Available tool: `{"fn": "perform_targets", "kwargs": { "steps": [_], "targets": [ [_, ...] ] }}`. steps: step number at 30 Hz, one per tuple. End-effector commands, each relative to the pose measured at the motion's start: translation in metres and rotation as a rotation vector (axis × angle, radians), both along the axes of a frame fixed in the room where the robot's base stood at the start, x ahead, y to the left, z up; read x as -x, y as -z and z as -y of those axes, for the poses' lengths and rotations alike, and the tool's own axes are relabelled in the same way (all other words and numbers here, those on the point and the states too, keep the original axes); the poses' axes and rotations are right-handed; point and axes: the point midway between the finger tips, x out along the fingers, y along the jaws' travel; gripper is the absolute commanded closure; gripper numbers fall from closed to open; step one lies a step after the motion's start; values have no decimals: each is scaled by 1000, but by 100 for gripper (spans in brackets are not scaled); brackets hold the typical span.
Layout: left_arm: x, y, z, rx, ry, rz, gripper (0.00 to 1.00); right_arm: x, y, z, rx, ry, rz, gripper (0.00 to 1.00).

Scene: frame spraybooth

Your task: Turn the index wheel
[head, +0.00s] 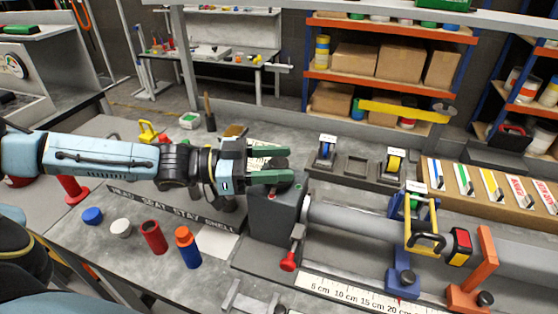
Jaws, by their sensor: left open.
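My left gripper (282,164) reaches in from the left, with its two green fingers apart over the top of a grey block (270,222). A small dark rounded part (283,163) shows at the fingertips; it may be the index wheel, but the fingers hide most of it. I cannot tell whether they touch it. The grey block stands at the left end of a long grey tube (350,219). A lever with a red knob (288,262) hangs on the block's front. My right gripper is not in view.
Blue, white, red and orange-blue cylinders (188,248) stand on the bench at front left. A white ruler (345,293) lies along the front. A yellow frame with a black handle (428,240) and an orange bracket (485,265) stand at the tube's right.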

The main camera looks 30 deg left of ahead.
Motion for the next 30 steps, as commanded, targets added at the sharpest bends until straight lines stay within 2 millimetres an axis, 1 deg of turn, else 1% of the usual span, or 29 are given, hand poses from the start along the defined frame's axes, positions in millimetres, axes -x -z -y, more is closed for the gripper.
{"fn": "perform_targets", "kwargs": {
  "steps": [3,11,20,21,30],
  "targets": [
    [-3,0,4,-1,0,-1,47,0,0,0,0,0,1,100],
    [-3,0,4,-1,0,-1,47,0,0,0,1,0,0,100],
    [-3,0,4,-1,0,-1,86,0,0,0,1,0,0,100],
    [-3,0,4,-1,0,-1,89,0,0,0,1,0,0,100],
    [-3,0,5,0,-26,-3,89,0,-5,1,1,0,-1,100]
  ]
}}
